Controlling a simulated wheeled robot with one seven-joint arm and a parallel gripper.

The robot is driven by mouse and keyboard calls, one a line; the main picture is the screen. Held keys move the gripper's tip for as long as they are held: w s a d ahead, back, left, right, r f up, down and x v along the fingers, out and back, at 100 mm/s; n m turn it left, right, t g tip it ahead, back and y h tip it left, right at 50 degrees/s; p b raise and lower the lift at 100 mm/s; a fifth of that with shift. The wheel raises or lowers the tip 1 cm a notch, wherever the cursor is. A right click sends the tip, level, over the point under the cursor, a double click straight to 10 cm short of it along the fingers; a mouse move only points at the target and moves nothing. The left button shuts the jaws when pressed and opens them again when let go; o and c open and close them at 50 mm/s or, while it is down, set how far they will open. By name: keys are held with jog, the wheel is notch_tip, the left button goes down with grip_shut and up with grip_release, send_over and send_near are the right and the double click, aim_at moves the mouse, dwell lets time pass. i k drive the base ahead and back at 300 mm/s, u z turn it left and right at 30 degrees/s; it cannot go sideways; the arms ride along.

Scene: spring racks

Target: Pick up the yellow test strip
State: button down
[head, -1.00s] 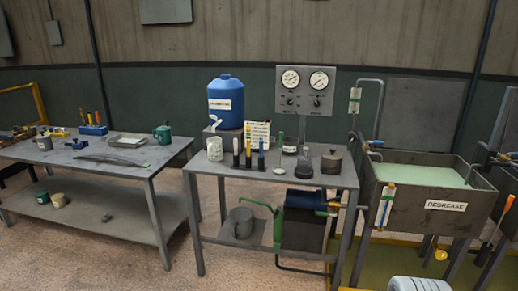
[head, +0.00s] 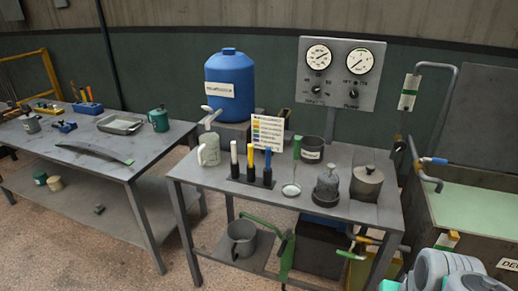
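A yellow test strip (head: 250,153) stands upright in the middle of a small black rack (head: 246,180) on the middle table. A white strip (head: 234,158) is on its left and a blue strip (head: 267,160) on its right. The lower parts of the strips sit in dark sleeves. A colour chart card (head: 267,134) stands behind the rack. Part of my arm shows at the bottom right corner, well to the right of the rack. My gripper's fingers are not in view.
A gauge panel (head: 338,75) stands behind. Another table (head: 80,160) is at left.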

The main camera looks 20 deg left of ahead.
aim_at(251, 158)
jog(key=z, duration=0.1)
jog(key=k, duration=0.35)
jog(key=u, duration=1.15)
jog(key=i, duration=1.3)
jog(key=u, duration=0.65)
jog(key=i, duration=0.55)
jog(key=u, duration=0.05)
